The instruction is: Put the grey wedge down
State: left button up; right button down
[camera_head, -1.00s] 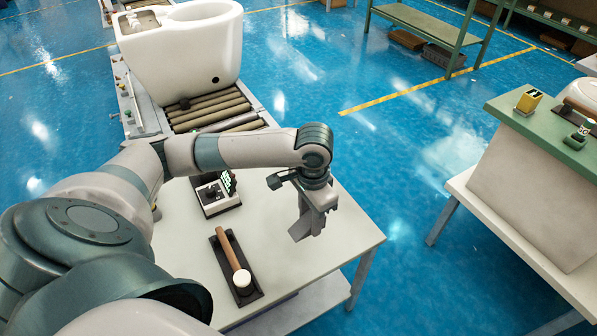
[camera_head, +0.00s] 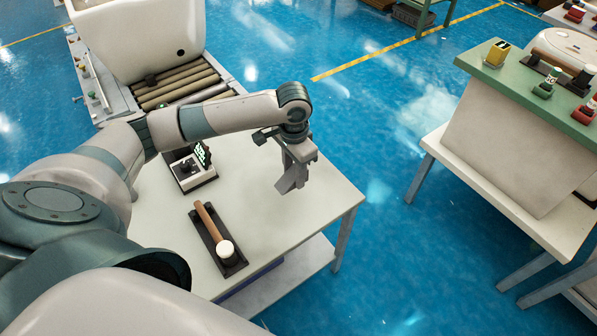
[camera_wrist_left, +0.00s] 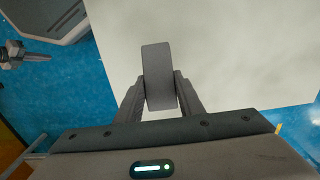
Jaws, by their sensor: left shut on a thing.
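My left gripper (camera_head: 295,165) is shut on the grey wedge (camera_head: 288,183) and holds it over the right part of the white table (camera_head: 310,215). In the left wrist view the grey wedge (camera_wrist_left: 157,70) stands between the two fingers, with the pale table top (camera_wrist_left: 230,60) behind it. I cannot tell for sure whether its lower tip touches the table. My right gripper is not in view.
A mallet with a wooden handle (camera_head: 208,219) lies in a black tray near the table's front. A small control box (camera_head: 190,171) stands at the back left. A green-topped bench (camera_head: 520,85) stands at right.

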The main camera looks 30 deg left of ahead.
pick_arm(q)
jog(key=w+f, duration=0.1)
jog(key=w+a+f, duration=0.1)
jog(key=w, duration=0.1)
jog(key=w+f, duration=0.1)
jog(key=w, duration=0.1)
jog(key=shift+w+a+f, duration=0.1)
jog(key=shift+w+a, duration=0.05)
jog(key=shift+a, duration=0.05)
jog(key=shift+f, duration=2)
jog(key=shift+f, duration=0.1)
jog(key=o, duration=1.2)
notch_tip(320, 180, up, 12)
jog(key=shift+r, duration=0.1)
